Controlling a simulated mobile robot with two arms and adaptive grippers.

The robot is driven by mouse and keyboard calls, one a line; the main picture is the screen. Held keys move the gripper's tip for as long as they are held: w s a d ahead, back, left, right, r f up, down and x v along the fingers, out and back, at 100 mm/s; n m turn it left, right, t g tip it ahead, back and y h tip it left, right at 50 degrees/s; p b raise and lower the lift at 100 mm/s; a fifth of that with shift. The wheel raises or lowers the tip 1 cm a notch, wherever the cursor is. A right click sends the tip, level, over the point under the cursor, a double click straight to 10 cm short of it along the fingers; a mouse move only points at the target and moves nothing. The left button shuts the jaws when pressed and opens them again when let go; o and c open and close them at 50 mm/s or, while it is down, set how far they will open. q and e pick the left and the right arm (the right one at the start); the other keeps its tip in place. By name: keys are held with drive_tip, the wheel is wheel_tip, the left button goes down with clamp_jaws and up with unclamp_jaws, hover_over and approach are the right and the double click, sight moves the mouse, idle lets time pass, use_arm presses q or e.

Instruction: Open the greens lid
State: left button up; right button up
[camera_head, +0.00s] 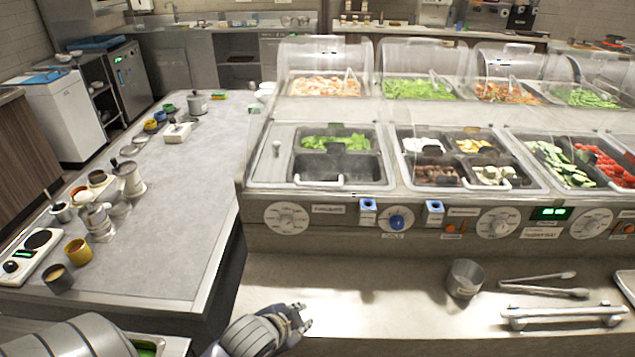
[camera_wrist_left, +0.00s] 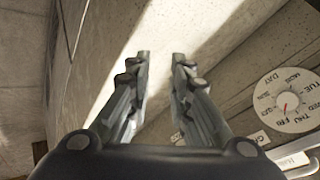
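Chopped greens (camera_head: 335,143) lie in the rear part of the front-left well. A flat clear lid with a pale handle (camera_head: 318,183) along its front edge appears to lie shut over this well. More greens (camera_head: 418,89) show under a shut domed clear cover in the back row; I cannot tell which cover is the greens lid. My left gripper (camera_head: 305,317) is low over the front counter, below the dial panel and apart from the lids. In the left wrist view its two fingers (camera_wrist_left: 161,54) are spread with nothing between them. My right gripper is not in view.
A metal cup (camera_head: 464,279), tongs (camera_head: 545,287) and a white bar handle (camera_head: 565,316) are on the front counter at right. The panel carries a dial (camera_head: 287,217) and a blue knob (camera_head: 397,219). A grey table (camera_head: 180,225) with several jars stands left.

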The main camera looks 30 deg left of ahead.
use_arm(q)
drive_tip(key=w+a+r+m+t, duration=0.45)
drive_tip(key=w+r, duration=0.25)
drive_tip(key=r, duration=0.3)
drive_tip(key=m+t+p, duration=0.1)
drive_tip(key=m+t, duration=0.2)
drive_tip(key=m, duration=0.1)
approach(319, 186)
drive_tip(key=shift+y, duration=0.4)
drive_tip(key=p+x, duration=0.1)
drive_tip(key=x, duration=0.6)
drive_tip(key=shift+w+d+p, duration=0.15)
drive_tip(key=shift+w+p, duration=0.1)
drive_tip(key=shift+p, duration=0.15)
drive_tip(key=shift+x, duration=0.75)
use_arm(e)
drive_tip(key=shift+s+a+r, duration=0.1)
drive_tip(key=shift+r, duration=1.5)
use_arm(q)
drive_tip(key=shift+d+f, duration=0.1)
clamp_jaws()
